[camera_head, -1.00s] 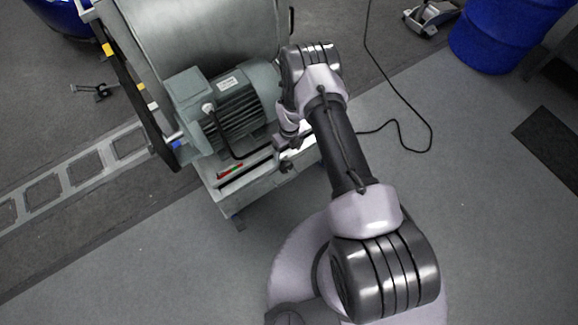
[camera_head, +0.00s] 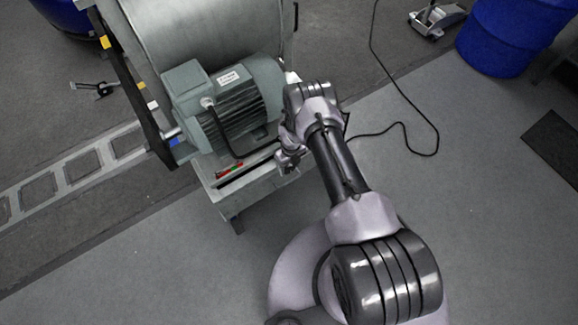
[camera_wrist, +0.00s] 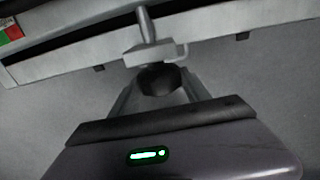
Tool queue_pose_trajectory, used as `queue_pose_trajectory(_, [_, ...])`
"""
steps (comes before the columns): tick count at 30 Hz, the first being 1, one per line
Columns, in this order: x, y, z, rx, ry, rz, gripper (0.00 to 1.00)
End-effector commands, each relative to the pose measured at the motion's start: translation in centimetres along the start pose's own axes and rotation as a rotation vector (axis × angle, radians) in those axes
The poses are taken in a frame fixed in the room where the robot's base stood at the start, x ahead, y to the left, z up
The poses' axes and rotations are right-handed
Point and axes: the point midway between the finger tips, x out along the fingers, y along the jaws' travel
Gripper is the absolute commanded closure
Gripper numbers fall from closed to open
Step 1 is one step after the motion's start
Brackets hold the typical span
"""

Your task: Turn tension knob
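The tension knob (camera_wrist: 161,80) is a black, rounded knob on a grey threaded rod with a metal block (camera_wrist: 150,53), at the edge of the motor's base frame (camera_head: 240,192). My gripper (camera_wrist: 160,90) has one grey finger on each side of the knob in the wrist view. The fingers are spread about as wide as the knob; whether they touch it is not clear. In the head view my gripper (camera_head: 289,160) is at the near right end of the base frame, and my own wrist hides the knob there.
A green electric motor (camera_head: 228,105) with a black cable stands on the frame, beside a large grey drum (camera_head: 200,30) and a dark arm with yellow marks. A cable (camera_head: 405,125) crosses the floor at right. A blue barrel (camera_head: 510,35) stands at far right. The floor on the near left is clear.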

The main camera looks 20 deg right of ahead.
Motion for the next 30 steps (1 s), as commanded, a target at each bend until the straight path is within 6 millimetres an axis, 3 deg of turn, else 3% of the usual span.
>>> queue_pose_trajectory(1, [0.0, -0.01, 0.0, 0.0, 0.0, 0.0, 0.6])
queue_pose_trajectory(5, [-0.01, -0.01, 0.01, 0.0, 0.0, 0.0, 0.85])
queue_pose_trajectory(14, [-0.01, -0.18, 0.04, 0.002, -0.001, 0.053, 0.85])
queue_pose_trajectory(30, [0.17, -0.76, 0.05, 0.001, -0.004, 0.409, 0.85])
